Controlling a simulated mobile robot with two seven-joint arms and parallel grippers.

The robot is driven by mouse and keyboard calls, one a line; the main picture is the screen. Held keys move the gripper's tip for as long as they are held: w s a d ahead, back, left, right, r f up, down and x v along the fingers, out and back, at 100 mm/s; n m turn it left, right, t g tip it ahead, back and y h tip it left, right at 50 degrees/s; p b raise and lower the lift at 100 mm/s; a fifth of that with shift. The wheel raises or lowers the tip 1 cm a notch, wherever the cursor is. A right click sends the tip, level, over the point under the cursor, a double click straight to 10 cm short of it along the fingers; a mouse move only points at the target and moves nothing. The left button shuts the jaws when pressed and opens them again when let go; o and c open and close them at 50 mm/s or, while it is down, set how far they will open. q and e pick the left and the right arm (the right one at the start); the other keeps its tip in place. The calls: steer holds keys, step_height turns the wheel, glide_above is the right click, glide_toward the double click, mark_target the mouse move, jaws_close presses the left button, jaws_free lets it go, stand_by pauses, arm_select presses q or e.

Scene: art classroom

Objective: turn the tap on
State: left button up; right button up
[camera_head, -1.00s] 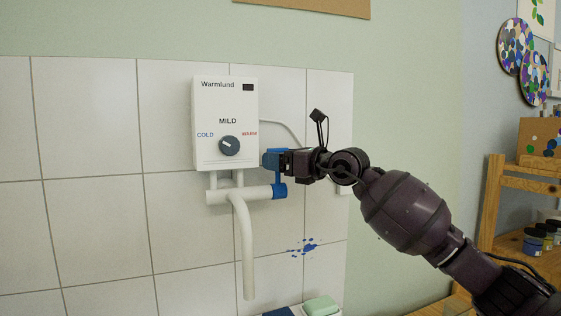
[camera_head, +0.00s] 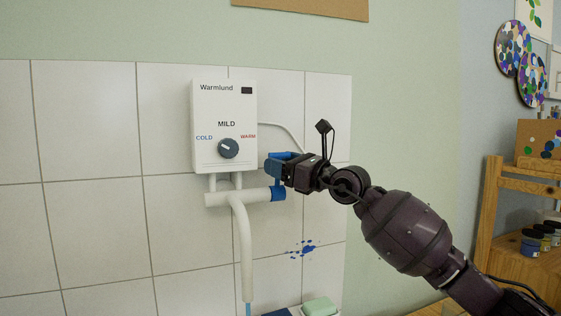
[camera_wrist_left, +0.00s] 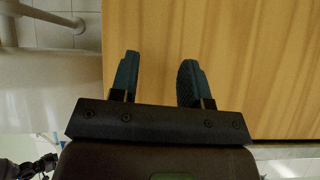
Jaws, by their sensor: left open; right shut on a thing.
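The white tap (camera_head: 222,197) runs sideways under a white water heater (camera_head: 216,105). Its blue handle (camera_head: 278,193) is at the right end of the tap body, and its upper part is partly hidden by my right gripper (camera_head: 277,163), which is shut on it. The spout (camera_head: 241,245) hangs straight down, with a thin bluish stream of water (camera_head: 248,309) below its mouth. My left gripper (camera_wrist_left: 158,70) shows in the left wrist view, open and empty in front of a wooden surface.
The heater has a dark dial (camera_head: 228,148) between COLD and WARM. A green soap bar (camera_head: 319,306) lies at the bottom edge, below blue paint splashes (camera_head: 301,248) on the tiles (camera_head: 100,225). A wooden shelf (camera_head: 492,205) with paint jars (camera_head: 531,241) stands at the right.

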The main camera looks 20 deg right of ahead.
steer(key=shift+s+f+p, duration=0.35)
steer(key=shift+s+p, duration=0.1)
steer(key=shift+p, duration=0.15)
steer(key=o, duration=1)
steer(key=shift+r, duration=0.1)
steer(key=v, duration=1.1)
steer(key=shift+p, duration=0.4)
